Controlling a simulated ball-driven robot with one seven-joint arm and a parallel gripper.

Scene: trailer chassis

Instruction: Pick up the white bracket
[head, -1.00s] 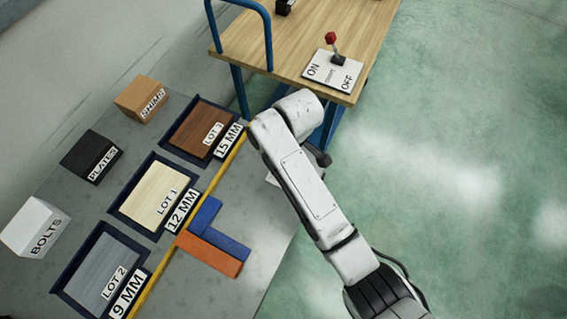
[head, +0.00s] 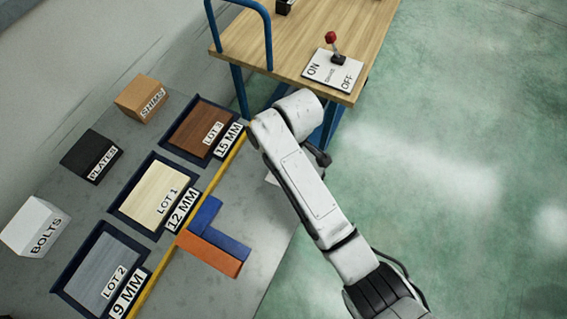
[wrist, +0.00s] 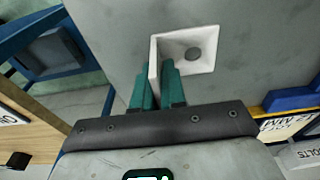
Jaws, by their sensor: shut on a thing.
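The white bracket (wrist: 202,48) is an angled piece with a round dark hole in one plate. In the wrist view it is at the top middle, over the grey bench top. My gripper (wrist: 156,68) has teal fingers, shut on the bracket's upright plate, one finger on each side. In the head view only a small pale edge of the bracket (head: 271,180) shows beside my arm. My arm hides the rest of it and my gripper there. I cannot tell whether the bracket touches the bench.
A blue piece (head: 205,215) and an orange piece (head: 208,254) lie on the grey bench (head: 262,222). Trays marked 15 MM (head: 197,131), 12 MM (head: 152,197) and 9 MM (head: 100,272) line the left, behind a yellow strip. A wooden-topped cart (head: 290,55) stands behind.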

